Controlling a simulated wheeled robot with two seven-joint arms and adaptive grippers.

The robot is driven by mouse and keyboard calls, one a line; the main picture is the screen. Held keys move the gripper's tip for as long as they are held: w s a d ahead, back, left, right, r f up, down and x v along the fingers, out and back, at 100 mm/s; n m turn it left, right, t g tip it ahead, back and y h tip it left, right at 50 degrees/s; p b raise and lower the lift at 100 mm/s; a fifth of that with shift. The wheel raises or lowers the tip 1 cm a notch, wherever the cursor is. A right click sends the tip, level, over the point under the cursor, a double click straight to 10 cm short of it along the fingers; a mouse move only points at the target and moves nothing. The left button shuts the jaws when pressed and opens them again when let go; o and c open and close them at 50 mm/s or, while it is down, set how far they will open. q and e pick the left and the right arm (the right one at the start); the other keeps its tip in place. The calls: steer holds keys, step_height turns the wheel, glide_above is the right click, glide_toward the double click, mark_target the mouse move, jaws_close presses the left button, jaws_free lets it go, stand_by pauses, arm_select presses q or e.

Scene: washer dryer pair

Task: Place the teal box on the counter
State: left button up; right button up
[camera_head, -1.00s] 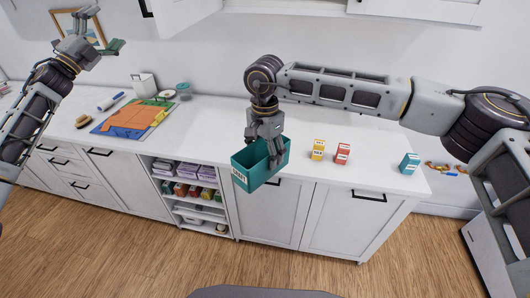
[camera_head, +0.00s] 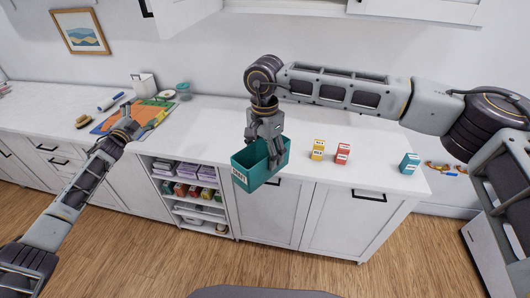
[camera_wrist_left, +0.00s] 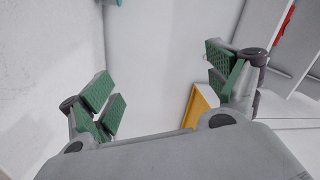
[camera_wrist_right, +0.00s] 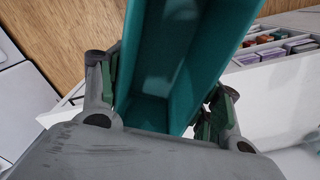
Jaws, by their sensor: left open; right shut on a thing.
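The open-topped teal box (camera_head: 247,175) with a white label on its front is in my right gripper (camera_head: 272,158), at the counter's front edge in the head view. My right gripper is shut on it; the right wrist view shows the box (camera_wrist_right: 185,60) between the two fingers (camera_wrist_right: 165,100). I cannot tell whether its bottom touches the counter. The white counter (camera_head: 225,118) runs along the wall. My left gripper (camera_head: 132,118) is empty near the colored cloths; its green-padded fingers (camera_wrist_left: 165,88) are spread in the left wrist view.
A yellow box (camera_head: 318,150), a red box (camera_head: 342,154) and a small teal box (camera_head: 409,163) stand on the counter at right. Colored cloths (camera_head: 150,112), a brush (camera_head: 83,121) and a white container (camera_head: 143,85) are at left. An open shelf (camera_head: 205,210) sits below.

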arm_select(q)
steer(key=s+d+f+n+g+y, duration=0.1)
steer(key=s+d+f+n+g, duration=0.15)
steer(key=s+f, duration=0.9)
steer(key=s+d+f+n+g+y, duration=0.1)
steer(key=s+d+f+n+g, duration=0.15)
steer(key=f, duration=1.85)
steer(key=s+d+f+n+g+y, duration=0.1)
steer(key=s+d+f+n+g, duration=0.15)
steer(key=s+f, duration=1)
steer(key=s+d+f+n+g, duration=0.1)
steer(key=s+d+f+g, duration=0.3)
steer(key=s+f, duration=0.65)
steer(key=s+d+f+n+g, duration=0.1)
steer(key=s+d+f+g, duration=0.1)
steer(key=s+d+f, duration=0.6)
steer(key=s+d+f+g, duration=0.1)
steer(key=s+d+f, duration=0.2)
steer(key=s, duration=0.5)
steer(key=s+d+f+n+g+h, duration=0.1)
steer(key=s+d+f+g, duration=0.1)
steer(key=s, duration=0.7)
steer(key=s+d+f+n+g, duration=0.1)
steer(key=s+d+f, duration=0.3)
steer(key=s, duration=0.5)
steer(key=shift+s+f, duration=0.25)
steer(key=shift+f, duration=0.15)
steer(key=shift+w+d+g, duration=0.1)
steer(key=shift+d+g, duration=0.15)
steer(key=shift+d, duration=0.05)
